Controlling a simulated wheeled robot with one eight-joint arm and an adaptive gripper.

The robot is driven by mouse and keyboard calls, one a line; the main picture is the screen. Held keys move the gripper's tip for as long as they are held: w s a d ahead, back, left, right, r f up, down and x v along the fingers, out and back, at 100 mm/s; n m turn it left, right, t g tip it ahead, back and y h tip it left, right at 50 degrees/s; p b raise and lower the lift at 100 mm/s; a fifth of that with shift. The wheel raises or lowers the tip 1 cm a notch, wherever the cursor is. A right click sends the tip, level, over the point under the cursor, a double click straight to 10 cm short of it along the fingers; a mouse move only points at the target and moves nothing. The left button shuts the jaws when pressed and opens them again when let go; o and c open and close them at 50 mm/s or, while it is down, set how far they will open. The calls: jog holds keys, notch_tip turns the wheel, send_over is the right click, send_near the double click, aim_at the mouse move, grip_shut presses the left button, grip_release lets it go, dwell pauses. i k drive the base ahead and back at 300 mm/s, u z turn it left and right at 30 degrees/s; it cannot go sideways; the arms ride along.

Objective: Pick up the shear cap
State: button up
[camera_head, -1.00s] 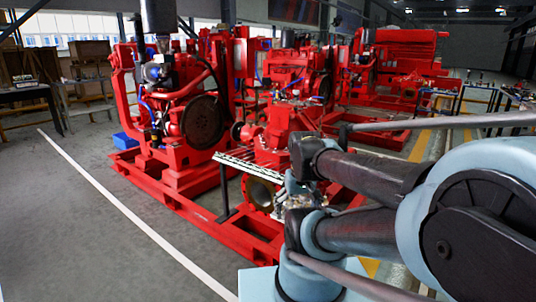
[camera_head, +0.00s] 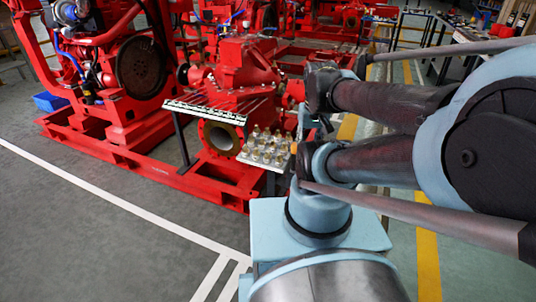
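I cannot pick out the shear cap for certain. Several small pale and brass-coloured parts (camera_head: 265,145) stand together on a small light tray (camera_head: 257,163) in front of the red pump. They are too small to tell apart. A narrow light rack (camera_head: 212,112) on a dark post stands just left of the tray and holds thin rods. My arm reaches in from the right, with its links right of the tray. My gripper does not show, so I cannot see its fingers or whether it holds anything.
A red pump (camera_head: 240,75) with an open round flange (camera_head: 221,137) stands behind the tray on a red base frame (camera_head: 150,168). A red engine (camera_head: 120,65) is at left, with a blue box (camera_head: 50,102) beside it. Grey floor (camera_head: 75,230) lies clear at front left.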

aim_at(256, 156)
jog(key=k, duration=1.35)
jog(key=u, duration=0.3)
jog(key=i, duration=1.05)
jog(key=z, duration=0.05)
